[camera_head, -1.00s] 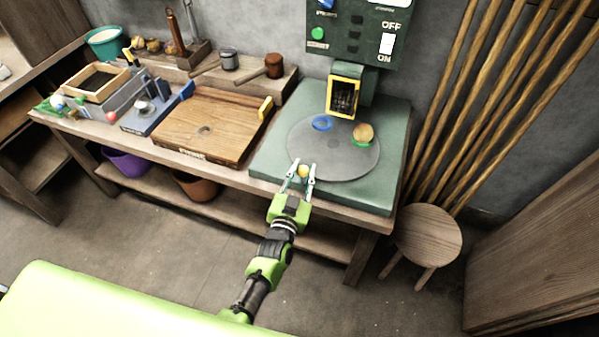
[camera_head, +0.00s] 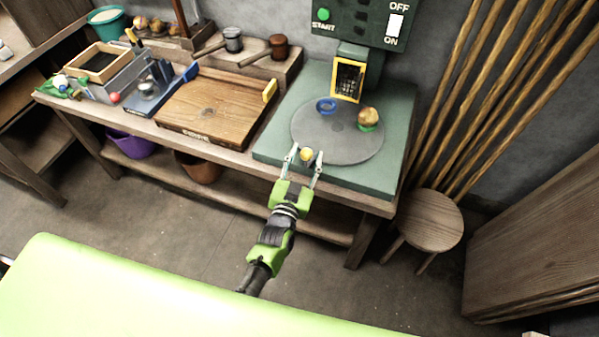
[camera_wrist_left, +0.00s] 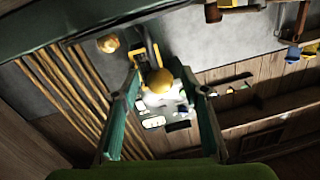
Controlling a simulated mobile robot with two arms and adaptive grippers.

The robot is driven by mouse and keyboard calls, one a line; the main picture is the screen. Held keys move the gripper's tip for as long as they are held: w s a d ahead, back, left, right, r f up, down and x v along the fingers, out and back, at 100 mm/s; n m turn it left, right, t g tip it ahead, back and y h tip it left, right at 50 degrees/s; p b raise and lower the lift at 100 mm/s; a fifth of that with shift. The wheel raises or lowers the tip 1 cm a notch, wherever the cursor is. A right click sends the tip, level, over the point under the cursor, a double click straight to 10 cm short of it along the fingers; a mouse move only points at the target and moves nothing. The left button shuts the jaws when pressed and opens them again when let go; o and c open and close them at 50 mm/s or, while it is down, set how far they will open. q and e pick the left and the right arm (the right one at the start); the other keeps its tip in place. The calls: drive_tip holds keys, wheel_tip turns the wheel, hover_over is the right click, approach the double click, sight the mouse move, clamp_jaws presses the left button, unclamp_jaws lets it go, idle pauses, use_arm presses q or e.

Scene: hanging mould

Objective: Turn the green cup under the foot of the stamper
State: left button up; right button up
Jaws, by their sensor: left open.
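The green cup (camera_head: 368,128) stands on the right of a round grey disc (camera_head: 340,145), with a tan ball-like piece (camera_head: 367,115) in or on top of it. A blue cup (camera_head: 326,107) stands at the disc's back left. The stamper's yellow-framed opening (camera_head: 349,80) is behind the disc; I cannot make out its foot. A yellow ball-like piece (camera_head: 306,155) is at the disc's front left edge. My left gripper (camera_head: 306,152) is open, its fingers on either side of this piece. The left wrist view shows the yellow piece (camera_wrist_left: 159,80) between the parted fingers. My right gripper is not in view.
A switch panel (camera_head: 360,20) is above the stamper. A wooden board (camera_head: 215,110) lies left of the green base (camera_head: 400,110), with trays and tools beyond. A stool (camera_head: 430,218) stands at right, near leaning poles (camera_head: 500,80). The floor in front is open.

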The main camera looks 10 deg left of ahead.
use_arm(q)
drive_tip(key=s, duration=1.1)
drive_tip(key=shift+a, duration=0.2)
drive_tip(key=shift+w, duration=0.1)
drive_tip(key=c, duration=0.7)
drive_tip(key=shift+a+f+n+b, duration=0.1)
drive_tip(key=shift+a+n+b, duration=0.2)
drive_tip(key=shift+n, duration=0.1)
clamp_jaws()
drive_tip(key=w+a+n+h+b, duration=0.1)
drive_tip(key=a+n+b, duration=0.25)
drive_tip(key=n, duration=0.65)
drive_tip(key=w+a+n+b, duration=0.1)
drive_tip(key=a+n+b, duration=0.3)
drive_tip(key=n, duration=0.7)
drive_tip(key=w+d+p, duration=0.1)
drive_tip(key=w+d, duration=0.4)
drive_tip(key=w, duration=0.3)
drive_tip(key=shift+w+g, duration=0.25)
drive_tip(key=shift+g, duration=0.15)
